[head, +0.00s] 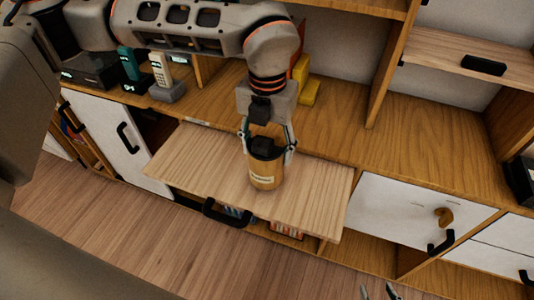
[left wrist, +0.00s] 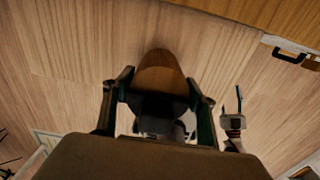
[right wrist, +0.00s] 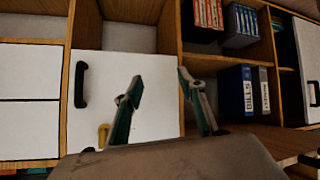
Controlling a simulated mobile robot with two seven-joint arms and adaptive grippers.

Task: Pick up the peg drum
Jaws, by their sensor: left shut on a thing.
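The peg drum (head: 264,172) is a brown cylinder with a dark top and a pale label, upright over the pale wooden flap (head: 205,165). My left gripper (head: 268,145) comes down from above and is shut on it, one finger on each side. In the left wrist view the drum (left wrist: 157,72) shows between the fingers (left wrist: 158,100), partly hidden. I cannot tell whether its base touches the flap. My right gripper (right wrist: 155,88) is open and empty, in front of the cabinet; only its fingertips show at the bottom of the head view (head: 379,292).
A handset (head: 160,70) on a grey base and a black box (head: 92,68) stand on the counter at the left. A yellow object (head: 305,85) is behind my left gripper. A white door (head: 400,210) has a black handle (head: 440,245). The counter at the right is clear.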

